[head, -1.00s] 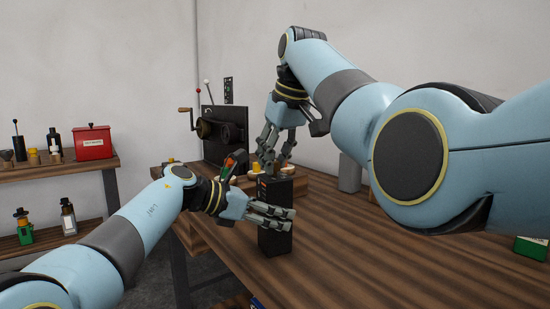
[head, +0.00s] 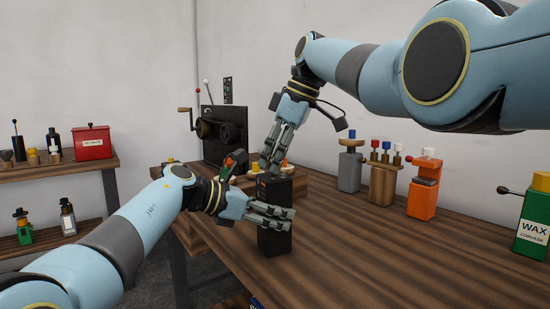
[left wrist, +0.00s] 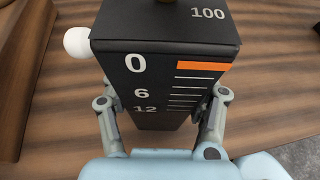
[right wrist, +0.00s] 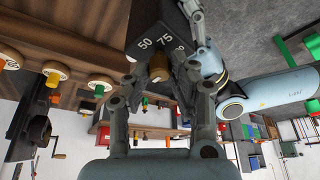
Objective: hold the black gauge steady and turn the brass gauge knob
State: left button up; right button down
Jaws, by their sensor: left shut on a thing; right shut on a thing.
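The black gauge (head: 274,238) stands upright on the wooden table in the head view. My left gripper (head: 286,215) is shut around its sides. The left wrist view shows its front (left wrist: 160,65) with white numerals, scale lines and an orange bar, between my left fingers (left wrist: 162,98). The brass gauge knob (right wrist: 158,68) sits on the gauge's top, by the numbers 50 and 75. My right gripper (right wrist: 160,85) is shut on the knob from above. In the head view the knob is hidden by my right fingers (head: 268,166).
A black crank machine (head: 222,135) stands behind the gauge. At the back right stand a grey block (head: 350,172), a wooden block with pegs (head: 383,184) and an orange device (head: 422,198). A green wax container (head: 533,228) is at the right edge. The table's right front is clear.

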jog(key=shift+n, duration=0.6)
jog(key=c, duration=1.1)
grip_release()
jog(key=shift+c, duration=0.2)
jog(key=w+v, duration=0.1)
jog(key=v, duration=1.1)
jog(key=shift+s+d, duration=0.15)
jog(key=shift+s, duration=0.15)
